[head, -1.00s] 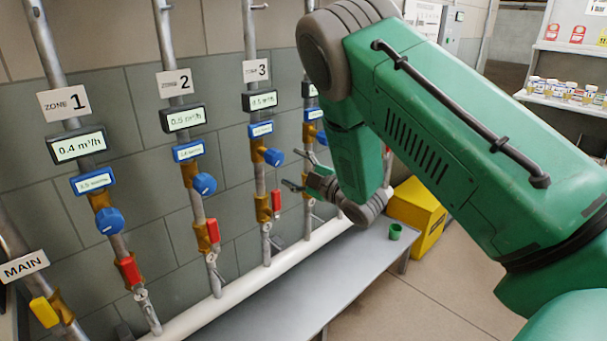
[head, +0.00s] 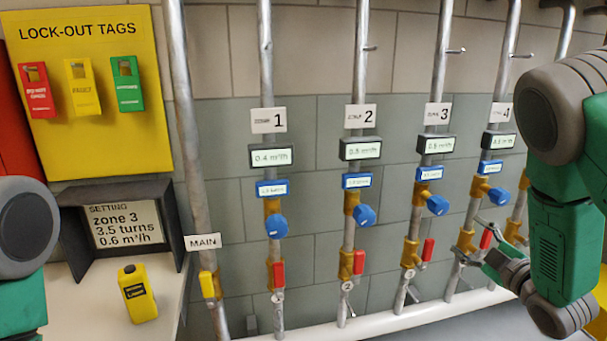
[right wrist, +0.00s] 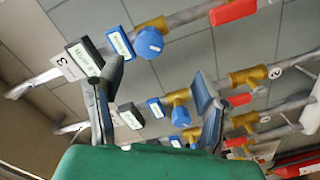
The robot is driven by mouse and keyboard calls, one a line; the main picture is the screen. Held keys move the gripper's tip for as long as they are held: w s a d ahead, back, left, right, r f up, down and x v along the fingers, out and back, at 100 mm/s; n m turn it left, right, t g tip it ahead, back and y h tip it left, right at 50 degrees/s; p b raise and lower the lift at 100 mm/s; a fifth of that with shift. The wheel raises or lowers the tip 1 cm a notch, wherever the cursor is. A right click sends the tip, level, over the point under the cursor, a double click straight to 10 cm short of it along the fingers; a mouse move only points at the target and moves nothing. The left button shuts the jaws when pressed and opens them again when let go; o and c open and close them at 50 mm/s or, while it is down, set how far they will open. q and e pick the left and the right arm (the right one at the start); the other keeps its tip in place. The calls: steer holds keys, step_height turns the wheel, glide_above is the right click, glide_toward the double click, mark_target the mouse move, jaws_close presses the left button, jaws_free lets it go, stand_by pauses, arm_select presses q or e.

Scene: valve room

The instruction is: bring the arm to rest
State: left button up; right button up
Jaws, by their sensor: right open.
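My right arm comes in from the right edge of the head view, bent, with its green forearm hanging in front of the pipes. My right gripper (head: 472,237) is open and points left, overlapping the lower part of the zone 4 pipe (head: 478,207) in the picture. In the right wrist view the two fingers (right wrist: 158,75) are spread apart with nothing held between them. Pipes, blue knobs and displays show beyond them. I cannot tell how close the fingers are to the pipe. Only part of my left arm shows at the left edge; its gripper is out of view.
Pipes for zones 1 (head: 268,121), 2 (head: 361,116) and 3 (head: 437,113) carry blue knobs and red handles. The MAIN pipe (head: 202,242) has a yellow handle. A setting display (head: 124,224), yellow device (head: 137,294) and lock-out tag board (head: 90,130) are at left.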

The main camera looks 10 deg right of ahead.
steer(key=s+a+f+m+g+h, duration=0.1)
steer(key=s+a+f+m+g, duration=0.35)
steer(key=s+f, duration=0.5)
steer(key=s+a+f+m+g+h, duration=0.1)
steer(key=s+a+f+m+g, duration=0.35)
steer(key=f, duration=0.75)
steer(key=s+a+f+m+g, duration=0.1)
steer(key=s+a+f+g, duration=0.1)
steer(key=s, duration=0.5)
steer(key=s+a+f+g, duration=0.2)
steer(key=s+g, duration=0.1)
steer(key=s, duration=0.4)
steer(key=s+a+f+m+g, duration=0.1)
steer(key=s+a+f+g, duration=0.1)
steer(key=s, duration=0.5)
steer(key=shift+s+a+f+m+g+y, duration=0.3)
steer(key=shift+s+a+f+g+y, duration=0.1)
steer(key=shift+g, duration=0.1)
steer(key=shift+w, duration=0.1)
